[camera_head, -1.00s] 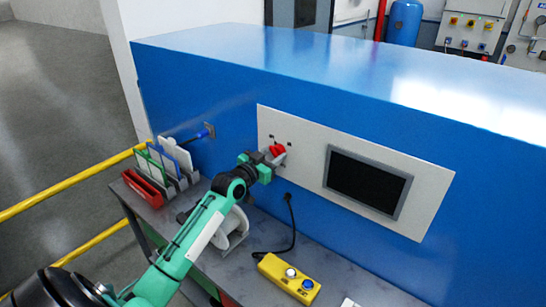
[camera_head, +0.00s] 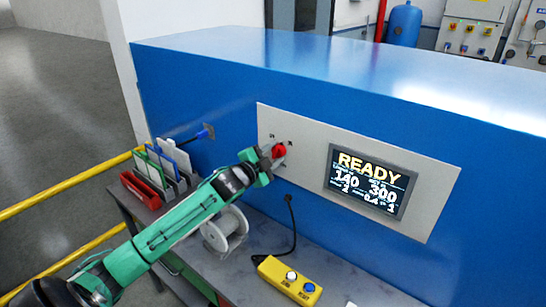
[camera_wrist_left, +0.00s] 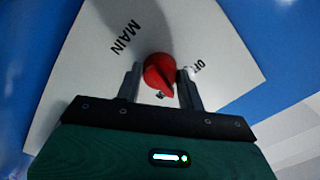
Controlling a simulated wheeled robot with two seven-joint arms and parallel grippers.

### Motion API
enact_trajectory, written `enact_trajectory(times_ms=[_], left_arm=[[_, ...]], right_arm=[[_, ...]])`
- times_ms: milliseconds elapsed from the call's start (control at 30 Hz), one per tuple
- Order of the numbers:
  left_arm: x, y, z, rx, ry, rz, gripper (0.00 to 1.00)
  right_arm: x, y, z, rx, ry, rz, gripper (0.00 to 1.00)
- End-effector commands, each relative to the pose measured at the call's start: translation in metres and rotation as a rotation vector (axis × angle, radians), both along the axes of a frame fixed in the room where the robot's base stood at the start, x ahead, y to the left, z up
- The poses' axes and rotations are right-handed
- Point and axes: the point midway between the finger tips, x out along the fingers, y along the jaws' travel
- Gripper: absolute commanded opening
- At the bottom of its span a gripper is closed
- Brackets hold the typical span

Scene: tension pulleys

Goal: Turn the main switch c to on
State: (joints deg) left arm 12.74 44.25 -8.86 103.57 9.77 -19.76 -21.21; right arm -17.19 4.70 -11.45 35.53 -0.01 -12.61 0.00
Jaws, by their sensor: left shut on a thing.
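The main switch is a red rotary knob (camera_head: 279,151) at the left end of a light grey panel (camera_head: 310,178) on the blue cabinet. In the left wrist view the red knob (camera_wrist_left: 158,73) sits between my two fingers, beside the words MAIN and OFF; another label under the knob is partly hidden. My left gripper (camera_head: 276,159) is shut on the knob. The screen (camera_head: 371,181) on the panel is lit and reads READY with several numbers. My right gripper is not in view.
A yellow control box (camera_head: 288,279) with a white and a blue button lies on the grey bench, its black cable running up to the cabinet. A white spool (camera_head: 225,229) stands below my left arm. A rack with red, green, white and blue pieces (camera_head: 158,170) is at the left.

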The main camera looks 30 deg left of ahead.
Motion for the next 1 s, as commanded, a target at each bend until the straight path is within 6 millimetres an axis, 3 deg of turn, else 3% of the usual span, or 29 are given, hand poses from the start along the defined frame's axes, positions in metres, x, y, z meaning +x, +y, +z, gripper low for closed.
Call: enact_trajectory(times_ms=[500,1000], left_arm=[[0.0001,-0.0002,0.0007,0.432,-0.035,0.000,0.16],[0.0000,-0.0004,-0.0001,0.586,-0.046,-0.001,0.16]], right_arm=[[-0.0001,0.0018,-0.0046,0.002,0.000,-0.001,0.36],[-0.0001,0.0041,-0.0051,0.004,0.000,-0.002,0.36]])
